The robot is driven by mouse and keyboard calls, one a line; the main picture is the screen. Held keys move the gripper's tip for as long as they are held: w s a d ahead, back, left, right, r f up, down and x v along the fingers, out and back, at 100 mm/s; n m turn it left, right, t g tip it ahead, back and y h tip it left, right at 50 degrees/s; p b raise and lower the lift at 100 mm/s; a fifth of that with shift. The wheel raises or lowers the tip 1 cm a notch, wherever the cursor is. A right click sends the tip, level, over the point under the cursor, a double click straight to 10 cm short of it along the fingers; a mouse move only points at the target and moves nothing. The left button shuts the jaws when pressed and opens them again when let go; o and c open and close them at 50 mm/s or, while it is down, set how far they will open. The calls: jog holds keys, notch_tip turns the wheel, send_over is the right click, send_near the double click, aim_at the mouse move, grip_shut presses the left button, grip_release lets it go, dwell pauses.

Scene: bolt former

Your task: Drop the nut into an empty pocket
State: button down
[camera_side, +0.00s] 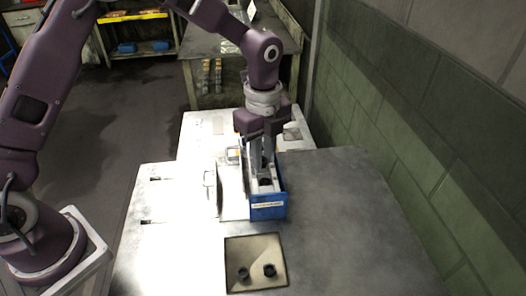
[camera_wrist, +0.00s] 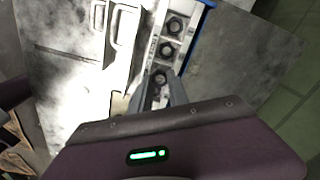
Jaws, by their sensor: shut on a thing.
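My gripper (camera_side: 262,166) points down over a blue bin (camera_side: 268,212) with a pale strip of pockets (camera_wrist: 153,47) in it. In the wrist view my gripper (camera_wrist: 160,85) has its fingers close together over the strip. A dark nut (camera_wrist: 160,77) shows at the fingertips, and the jaws are shut on it. Its height over the strip is hard to tell. Two dark hex shapes, an end one (camera_wrist: 175,25) and a middle one (camera_wrist: 167,50), sit in the strip's pockets farther along. The pocket under my fingers is hidden.
A square tray (camera_side: 238,284) on the grey table holds two dark nuts, one left (camera_side: 243,273) and one right (camera_side: 270,270). White machine covers with a handle (camera_side: 210,190) stand left of the bin. The table right of the bin is clear, up to a green wall.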

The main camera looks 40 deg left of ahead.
jog(key=shift+f, duration=0.3)
jog(key=c, duration=1.2)
grip_release()
jog(key=shift+r, duration=0.1)
notch_tip(320, 180, up, 7)
jog(key=shift+f, duration=0.1)
